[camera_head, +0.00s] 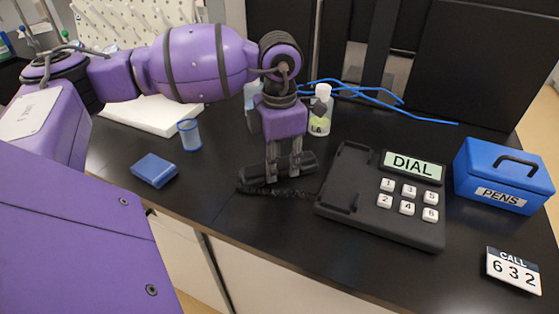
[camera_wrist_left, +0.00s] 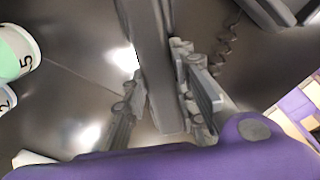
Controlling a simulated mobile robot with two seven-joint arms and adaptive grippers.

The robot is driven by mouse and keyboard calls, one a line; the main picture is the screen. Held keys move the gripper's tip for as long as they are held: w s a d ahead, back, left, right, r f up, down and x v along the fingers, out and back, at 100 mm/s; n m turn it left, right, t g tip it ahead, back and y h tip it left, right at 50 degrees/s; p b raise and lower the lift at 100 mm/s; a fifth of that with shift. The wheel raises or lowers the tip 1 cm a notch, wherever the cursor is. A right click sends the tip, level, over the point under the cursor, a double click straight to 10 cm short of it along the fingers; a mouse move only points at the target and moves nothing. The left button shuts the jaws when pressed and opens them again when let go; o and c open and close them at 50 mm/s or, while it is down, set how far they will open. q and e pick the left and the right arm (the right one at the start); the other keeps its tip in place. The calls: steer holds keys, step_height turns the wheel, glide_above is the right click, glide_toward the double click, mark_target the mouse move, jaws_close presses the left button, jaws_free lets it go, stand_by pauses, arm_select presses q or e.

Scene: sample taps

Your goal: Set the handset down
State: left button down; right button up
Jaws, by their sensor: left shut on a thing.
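The black handset (camera_head: 303,164) is between the fingers of my left gripper (camera_head: 284,172), to the left of the phone base. The gripper points down and is shut on it. In the left wrist view the handset (camera_wrist_left: 155,65) runs between the two fingers. I cannot tell whether it touches the table or hangs just above it. A dark coiled cord (camera_head: 290,192) runs from the handset toward the phone base (camera_head: 335,212). The base has an empty cradle on its left, a "DIAL" display (camera_head: 413,166) and several white number keys. My right gripper is not in view.
A blue box marked PENS (camera_head: 500,178) and a "CALL 632" card (camera_head: 513,271) stand right of the phone. A blue cup (camera_head: 190,134) and blue block (camera_head: 154,170) are left. The dark tabletop (camera_head: 215,195) is clear between block and handset.

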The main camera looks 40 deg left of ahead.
mark_target(279, 162)
arm_select(q)
steer(key=c, duration=1.4)
jaws_free()
steer(key=shift+c, duration=0.2)
step_height(279, 162, up, 12)
steer(key=shift+r, duration=0.15)
